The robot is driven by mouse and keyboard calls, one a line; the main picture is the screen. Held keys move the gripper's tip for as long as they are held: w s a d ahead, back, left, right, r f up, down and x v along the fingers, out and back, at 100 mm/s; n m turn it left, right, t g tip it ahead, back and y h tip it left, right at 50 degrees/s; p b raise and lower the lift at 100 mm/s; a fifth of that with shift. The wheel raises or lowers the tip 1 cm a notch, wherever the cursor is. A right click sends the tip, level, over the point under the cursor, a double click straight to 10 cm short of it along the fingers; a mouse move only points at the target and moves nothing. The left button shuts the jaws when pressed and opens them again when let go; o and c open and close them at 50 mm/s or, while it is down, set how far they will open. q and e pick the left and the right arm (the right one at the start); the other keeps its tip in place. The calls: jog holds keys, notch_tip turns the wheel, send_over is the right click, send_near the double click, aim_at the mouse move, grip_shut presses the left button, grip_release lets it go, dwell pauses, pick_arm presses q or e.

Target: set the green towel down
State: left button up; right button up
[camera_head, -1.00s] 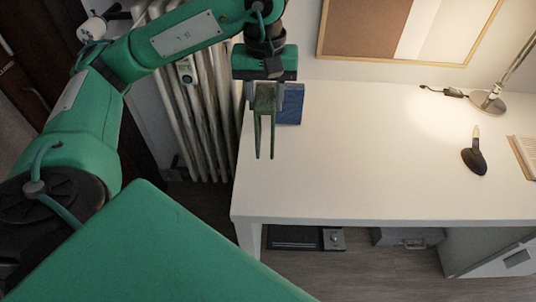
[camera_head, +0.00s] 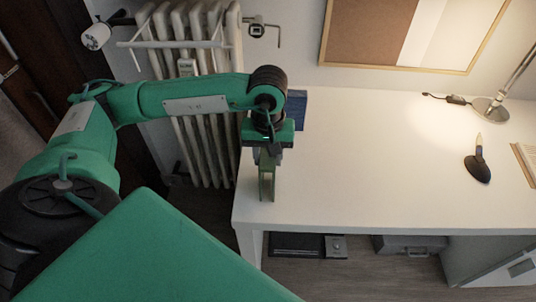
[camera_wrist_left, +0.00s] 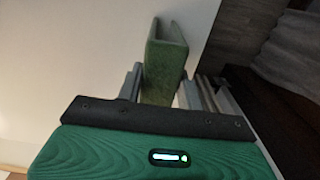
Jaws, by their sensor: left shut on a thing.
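My left gripper (camera_head: 266,166) points down over the left end of the white desk (camera_head: 370,180). It is shut on the green towel (camera_head: 267,185), which hangs folded below the fingers with two flaps. In the left wrist view the towel (camera_wrist_left: 165,60) shows between the two grey fingers (camera_wrist_left: 162,92), with the pale desk top behind it. The towel's lower end is close to the desk top near its left edge; I cannot tell whether it touches. My right gripper does not show.
A blue block-like thing (camera_head: 297,110) stands behind the gripper. A white radiator (camera_head: 205,135) with a rail is left of the desk. A dark pen stand (camera_head: 477,166), a lamp base (camera_head: 490,108) and paper (camera_head: 525,160) are at the right. The desk's middle is clear.

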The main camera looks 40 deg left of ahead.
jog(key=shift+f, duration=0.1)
pick_arm(q)
jog(key=shift+f, duration=0.1)
jog(key=o, duration=0.8)
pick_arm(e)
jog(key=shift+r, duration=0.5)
pick_arm(q)
jog(key=shift+r, duration=0.4)
notch_tip(320, 180, up, 12)
jog(key=shift+f, duration=0.2)
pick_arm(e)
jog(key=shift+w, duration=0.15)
